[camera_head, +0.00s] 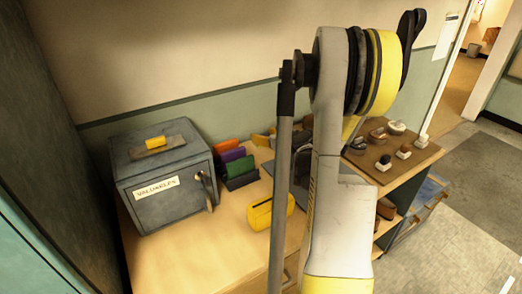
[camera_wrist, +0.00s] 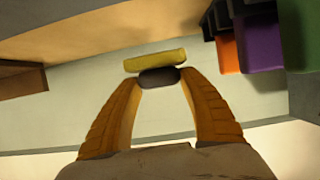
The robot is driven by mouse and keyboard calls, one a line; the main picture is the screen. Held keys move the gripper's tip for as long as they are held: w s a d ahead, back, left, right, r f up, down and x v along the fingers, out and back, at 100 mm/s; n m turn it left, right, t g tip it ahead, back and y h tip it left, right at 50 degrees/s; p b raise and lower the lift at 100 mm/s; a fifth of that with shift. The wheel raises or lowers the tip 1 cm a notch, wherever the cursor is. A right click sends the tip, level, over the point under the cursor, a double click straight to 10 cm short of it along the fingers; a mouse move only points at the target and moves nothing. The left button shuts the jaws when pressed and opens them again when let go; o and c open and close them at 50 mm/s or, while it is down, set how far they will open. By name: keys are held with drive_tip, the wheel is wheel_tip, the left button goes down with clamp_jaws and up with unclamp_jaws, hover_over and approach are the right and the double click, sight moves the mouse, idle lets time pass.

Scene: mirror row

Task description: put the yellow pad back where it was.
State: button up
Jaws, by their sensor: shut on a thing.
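In the wrist view the yellow pad (camera_wrist: 155,60) shows as a short bar just past the tips of my gripper (camera_wrist: 158,85). A dark rounded piece (camera_wrist: 158,78) sits against the pad, between the two orange-brown fingers; I cannot tell whether it is part of the pad. My gripper is shut on the pad, held near the wall. In the head view my arm hides much of this area; small yellow-orange shapes (camera_head: 262,138) show near the wall, behind the block row, and may be my fingers.
A grey safe (camera_head: 160,190) stands at the table's left, a yellow-topped object (camera_head: 155,143) on it. Orange (camera_head: 226,146), purple (camera_head: 231,156) and dark green blocks (camera_head: 240,172) stand beside it. A slotted yellow box (camera_head: 262,213) sits forward. A brown board (camera_head: 400,155) holds several small items.

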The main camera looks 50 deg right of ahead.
sight(261, 153)
drive_tip(key=shift+w+f, duration=0.45)
drive_tip(key=shift+w, duration=0.25)
wheel_tip(261, 153, down, 4)
drive_tip(key=b, duration=0.2)
drive_tip(key=shift+b, duration=0.35)
drive_tip(key=shift+r, duration=0.1)
drive_tip(key=o, duration=0.8)
drive_tip(key=shift+f, duration=0.2)
drive_tip(key=o, duration=0.4)
drive_tip(key=shift+r, duration=0.1)
